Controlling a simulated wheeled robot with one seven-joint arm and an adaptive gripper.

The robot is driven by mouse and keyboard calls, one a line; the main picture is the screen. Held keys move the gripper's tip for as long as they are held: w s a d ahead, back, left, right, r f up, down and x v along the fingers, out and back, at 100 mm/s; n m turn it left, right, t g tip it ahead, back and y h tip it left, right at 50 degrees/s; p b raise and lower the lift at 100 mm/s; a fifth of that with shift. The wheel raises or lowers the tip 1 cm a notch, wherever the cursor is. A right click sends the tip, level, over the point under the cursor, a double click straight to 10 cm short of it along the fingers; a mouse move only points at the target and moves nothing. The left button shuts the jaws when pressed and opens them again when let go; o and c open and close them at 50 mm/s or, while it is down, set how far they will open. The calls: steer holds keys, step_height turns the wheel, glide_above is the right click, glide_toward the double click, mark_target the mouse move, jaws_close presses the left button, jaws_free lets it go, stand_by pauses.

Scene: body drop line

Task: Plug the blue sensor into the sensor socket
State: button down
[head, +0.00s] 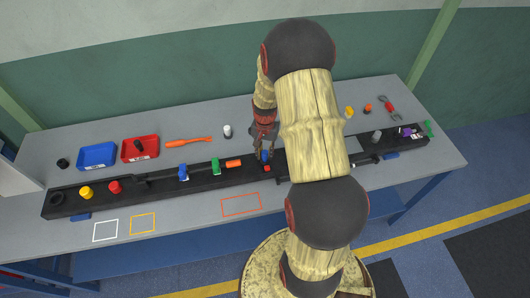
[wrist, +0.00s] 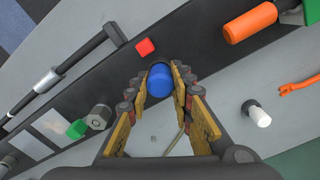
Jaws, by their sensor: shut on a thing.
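The blue sensor (wrist: 160,82) is a rounded blue piece between my fingertips in the wrist view. In the head view a bit of it (head: 266,155) shows below my gripper (head: 263,143), over the long black bar (head: 140,194). My gripper (wrist: 158,76) is shut on the blue sensor in the wrist view. I cannot make out the sensor socket, and I cannot tell whether the sensor touches the bar or is held just above it. A small red block (wrist: 145,47) sits on the bar close beside the fingertips; it also shows in the head view (head: 267,168).
An orange cylinder (head: 233,163) and a green piece (head: 215,166) stand on the bar to the left. A white-capped bottle (head: 227,131), an orange tool (head: 188,141), a red bin (head: 140,149) and a blue bin (head: 97,156) lie behind it. My arm hides part of the bar.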

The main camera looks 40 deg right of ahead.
mark_target(265, 152)
steer(key=c, duration=1.5)
jaws_free()
step_height(265, 152, up, 12)
steer(key=shift+f, duration=0.1)
